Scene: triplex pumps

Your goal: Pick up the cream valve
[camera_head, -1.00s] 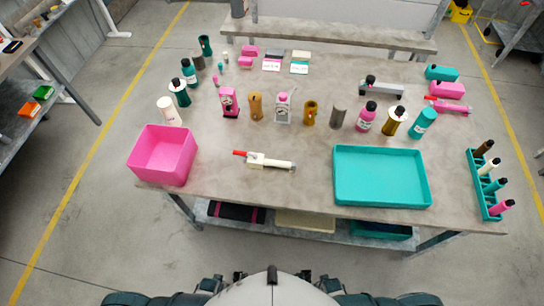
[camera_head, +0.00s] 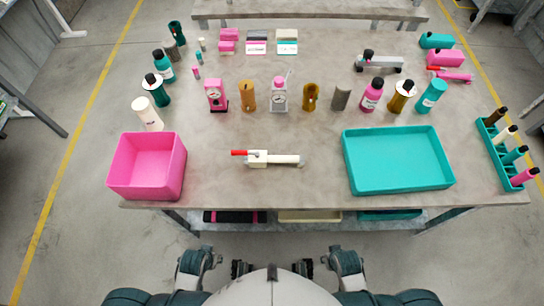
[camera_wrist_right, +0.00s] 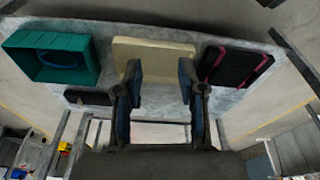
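The cream valve (camera_head: 273,159) lies on the grey table near its front edge, between the pink bin and the teal tray. It has a long cream body and a red handle pointing left. My left gripper (camera_head: 241,268) and right gripper (camera_head: 303,267) are in front of the table, low in the head view, well apart from the valve. In the right wrist view my right gripper (camera_wrist_right: 160,78) is open and empty, facing the lower shelf. The left gripper is small in view but looks open like the right one.
A pink bin (camera_head: 120,184) stands left and a teal tray (camera_head: 398,187) right of the valve. Bottles and pumps, such as a pink bottle (camera_head: 371,94), stand behind. A teal rack (camera_head: 491,148) is far right. The lower shelf holds a cream tray (camera_wrist_right: 153,52).

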